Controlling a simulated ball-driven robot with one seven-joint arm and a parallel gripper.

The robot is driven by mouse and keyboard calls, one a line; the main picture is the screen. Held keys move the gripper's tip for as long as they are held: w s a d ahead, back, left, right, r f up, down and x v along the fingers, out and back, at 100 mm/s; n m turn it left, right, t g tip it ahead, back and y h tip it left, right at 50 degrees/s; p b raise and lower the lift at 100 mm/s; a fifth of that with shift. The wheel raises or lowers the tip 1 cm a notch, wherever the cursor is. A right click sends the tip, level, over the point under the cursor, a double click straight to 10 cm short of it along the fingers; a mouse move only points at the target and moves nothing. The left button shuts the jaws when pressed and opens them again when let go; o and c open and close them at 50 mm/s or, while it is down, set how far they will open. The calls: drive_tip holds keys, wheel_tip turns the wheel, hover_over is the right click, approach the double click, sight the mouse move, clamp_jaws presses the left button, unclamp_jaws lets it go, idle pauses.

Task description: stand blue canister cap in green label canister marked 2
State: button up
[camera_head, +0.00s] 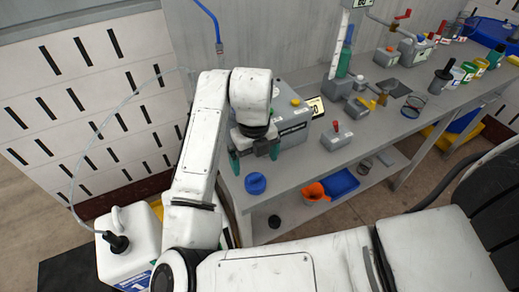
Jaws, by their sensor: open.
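A blue cap (255,183) lies on the near left end of the grey bench. My gripper (255,157) is open above and just behind the cap in the picture, with its green-tipped fingers spread apart; it appears empty and does not hold the cap. A white canister (128,246) with a blue label stands at the lower left, with a black fitting and a hose on its top. I cannot make out a green label marked 2; a sliver of something pale and green shows beside my arm, mostly hidden.
A grey box (291,126) stands right behind my gripper on the bench. A small grey box with a red knob (337,135) is further right. Several jars and devices crowd the far bench. A blue bin (340,182) and orange funnel (315,191) sit on the lower shelf.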

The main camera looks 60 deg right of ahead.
sight(255, 176)
wheel_tip(255, 176, down, 9)
drive_tip(key=shift+p, duration=0.45)
drive_tip(key=shift+c, duration=0.4)
drive_tip(key=c, duration=1.1)
drive_tip(key=shift+r, duration=0.1)
drive_tip(key=shift+r, duration=0.1)
drive_tip(key=shift+r+p, duration=0.9)
drive_tip(key=shift+r, duration=0.45)
